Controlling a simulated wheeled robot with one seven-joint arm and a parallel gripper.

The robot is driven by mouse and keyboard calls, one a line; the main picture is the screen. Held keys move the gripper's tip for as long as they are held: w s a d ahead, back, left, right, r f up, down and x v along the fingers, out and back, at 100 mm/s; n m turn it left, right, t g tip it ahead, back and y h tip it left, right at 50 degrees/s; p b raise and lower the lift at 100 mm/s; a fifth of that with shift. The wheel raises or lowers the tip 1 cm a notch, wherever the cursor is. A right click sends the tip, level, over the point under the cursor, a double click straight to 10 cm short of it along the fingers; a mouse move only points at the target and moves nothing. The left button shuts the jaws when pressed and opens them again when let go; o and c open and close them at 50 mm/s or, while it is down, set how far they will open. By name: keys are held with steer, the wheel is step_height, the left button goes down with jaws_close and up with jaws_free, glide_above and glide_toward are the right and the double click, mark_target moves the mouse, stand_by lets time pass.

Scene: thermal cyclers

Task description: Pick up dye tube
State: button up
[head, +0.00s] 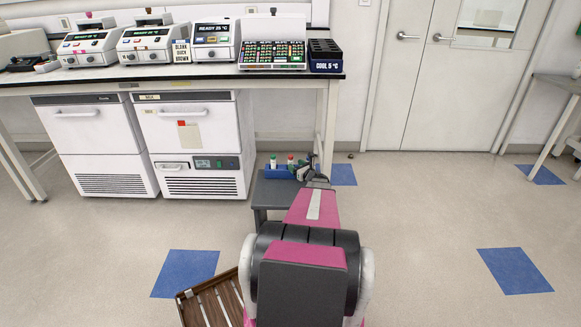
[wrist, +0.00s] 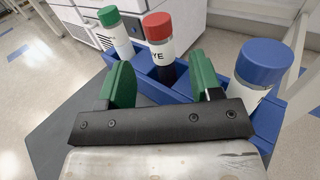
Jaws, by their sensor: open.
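The dye tube (wrist: 158,27) has a red cap and a white label reading "YE", its first letter not visible. It stands upright in a blue rack (wrist: 182,88) between a green-capped tube (wrist: 112,30) and a blue-capped tube (wrist: 258,66). My gripper (wrist: 157,72) is open, its green fingers to either side of the dye tube in the wrist view, with a gap on both sides. In the head view the red cap (head: 291,158) shows just left of my gripper (head: 306,167). The blue-capped tube is hidden there.
The rack stands on a small grey table (head: 275,191) beside two white under-bench appliances (head: 195,130). The bench (head: 190,77) behind holds several thermal cyclers and a dark blue cooling block (head: 325,63). A wooden slatted crate (head: 213,303) lies on the floor.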

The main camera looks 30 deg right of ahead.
mark_target(292, 161)
steer(key=w, duration=0.4)
steer(key=shift+w+a, duration=0.1)
steer(key=c, duration=1)
steer(key=shift+r, duration=0.25)
